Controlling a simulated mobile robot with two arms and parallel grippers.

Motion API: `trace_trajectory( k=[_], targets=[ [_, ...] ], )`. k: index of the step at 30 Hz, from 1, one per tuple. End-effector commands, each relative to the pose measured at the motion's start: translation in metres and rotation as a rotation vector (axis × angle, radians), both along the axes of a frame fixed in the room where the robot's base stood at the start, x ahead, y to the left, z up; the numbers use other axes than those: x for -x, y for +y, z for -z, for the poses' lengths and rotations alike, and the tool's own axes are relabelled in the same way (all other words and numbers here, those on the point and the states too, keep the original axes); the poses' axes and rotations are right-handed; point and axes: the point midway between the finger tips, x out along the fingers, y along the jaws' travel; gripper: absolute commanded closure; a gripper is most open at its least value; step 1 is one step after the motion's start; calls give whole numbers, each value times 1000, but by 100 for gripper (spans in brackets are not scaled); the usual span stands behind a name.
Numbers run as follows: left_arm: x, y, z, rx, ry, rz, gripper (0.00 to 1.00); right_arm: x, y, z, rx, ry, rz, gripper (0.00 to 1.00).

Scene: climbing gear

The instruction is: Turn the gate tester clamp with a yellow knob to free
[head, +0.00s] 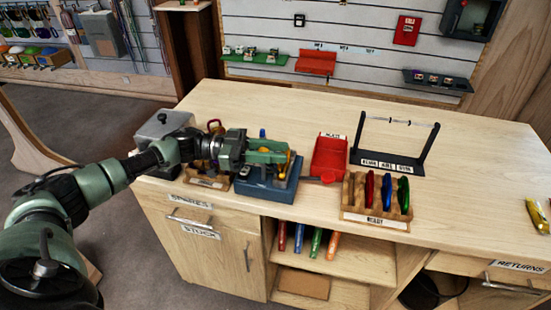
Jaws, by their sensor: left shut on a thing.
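The gate tester (268,190) is a blue-grey block on the workbench, left of the middle. My left gripper (284,154) reaches over it from the left, with its fingers at the top of the tester. Yellow parts show at and just below the fingertips, and the gripper appears shut on the yellow knob (291,161). The fingers hide most of the knob and clamp, so I cannot tell which way the clamp is turned. My right gripper is not in view.
A red tray (329,158) stands just right of the tester. A wooden rack (357,199) holds red, blue and green carabiners. A black stand (423,149) is behind it. A grey box (155,128) stands at the left. The bench's right side is mostly clear.

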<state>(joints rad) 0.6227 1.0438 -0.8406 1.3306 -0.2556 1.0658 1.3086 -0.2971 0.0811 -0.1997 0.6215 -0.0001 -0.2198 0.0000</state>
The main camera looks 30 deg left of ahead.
Motion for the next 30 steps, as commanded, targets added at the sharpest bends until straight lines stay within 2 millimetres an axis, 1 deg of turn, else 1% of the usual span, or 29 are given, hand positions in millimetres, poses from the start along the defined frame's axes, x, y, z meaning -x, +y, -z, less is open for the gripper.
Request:
trace_trajectory(
  k=[1, 9, 26, 27, 28, 29, 30],
  targets=[
    [0, 0, 4, -1, -3, 25, 100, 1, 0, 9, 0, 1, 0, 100],
    [4, -1, 3, -2, 1, 129, 100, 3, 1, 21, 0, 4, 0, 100],
    [5, -2, 2, 0, 3, 160, 100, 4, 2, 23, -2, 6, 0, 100],
    [5, -2, 2, 0, 3, 160, 63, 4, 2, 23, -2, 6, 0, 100],
    [5, -2, 2, 0, 2, 160, 55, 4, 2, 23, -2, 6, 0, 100],
    [5, -2, 2, 0, 2, 160, 52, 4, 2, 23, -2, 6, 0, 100],
    [5, -2, 2, 0, 2, 159, 52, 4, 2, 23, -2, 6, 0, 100]
  ],
)
